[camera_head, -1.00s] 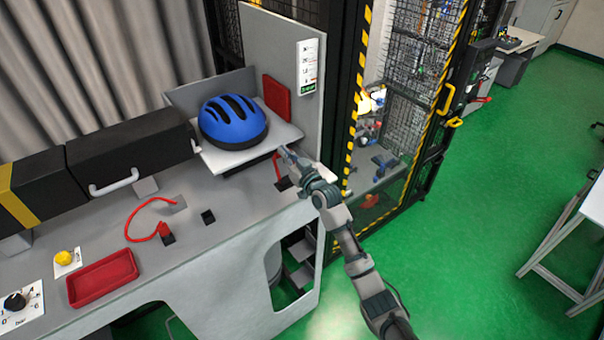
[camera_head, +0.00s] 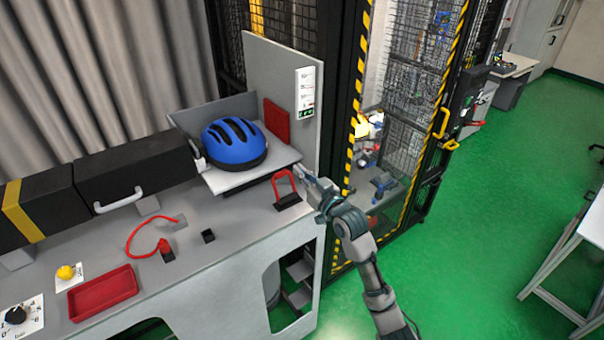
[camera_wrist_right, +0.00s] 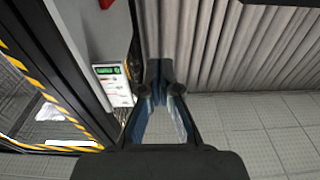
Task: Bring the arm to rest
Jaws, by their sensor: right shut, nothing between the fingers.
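My right gripper (camera_head: 302,173) is shut and empty at the bench's right edge, just right of a red handle (camera_head: 285,184) on a dark base. It looks apart from the handle, though the exact gap is hard to judge. The right wrist view shows its fingertips (camera_wrist_right: 160,80) together with nothing between them. My right arm comes up from the bottom right in the head view. My left gripper is out of view.
A blue helmet (camera_head: 233,142) sits on a light platform (camera_head: 222,182). The grey bench (camera_head: 225,265) also carries a red tray (camera_head: 103,293), a yellow button (camera_head: 66,272) and a red cable (camera_head: 140,229). A mesh cage (camera_head: 420,70) stands behind my arm. Green floor (camera_head: 500,230) is open at right.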

